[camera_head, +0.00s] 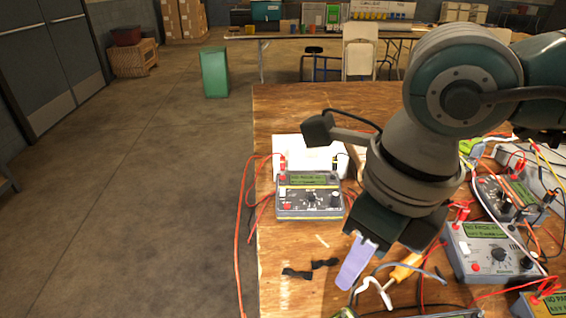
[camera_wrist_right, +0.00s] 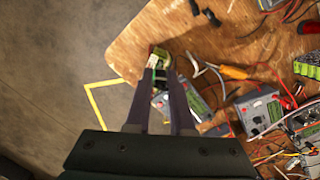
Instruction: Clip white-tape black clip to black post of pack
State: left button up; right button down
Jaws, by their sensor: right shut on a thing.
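My right gripper (camera_head: 358,262) reaches down over the front of the wooden table, with pale purple-lit fingers. In the right wrist view, its fingers (camera_wrist_right: 166,85) are close together on a small dark piece with a pale patch, which looks like the white-tape black clip (camera_wrist_right: 159,82); its outline is mostly hidden. My left gripper is not in view.
Two small black pieces (camera_head: 311,268) lie on the table (camera_head: 283,245). A meter (camera_head: 310,197) stands behind them, and another meter (camera_head: 490,250) is at the right. An orange-handled lead (camera_head: 405,268) and red cables lie close by.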

jog(key=shift+s+d, duration=0.1)
jog(key=shift+d+f+b, duration=0.15)
jog(key=shift+f+b, duration=0.5)
jog(key=shift+f, duration=0.1)
jog(key=shift+f+b, duration=2.15)
jog(key=shift+f, duration=0.7)
jog(key=shift+f+b, duration=0.2)
jog(key=shift+b, duration=0.25)
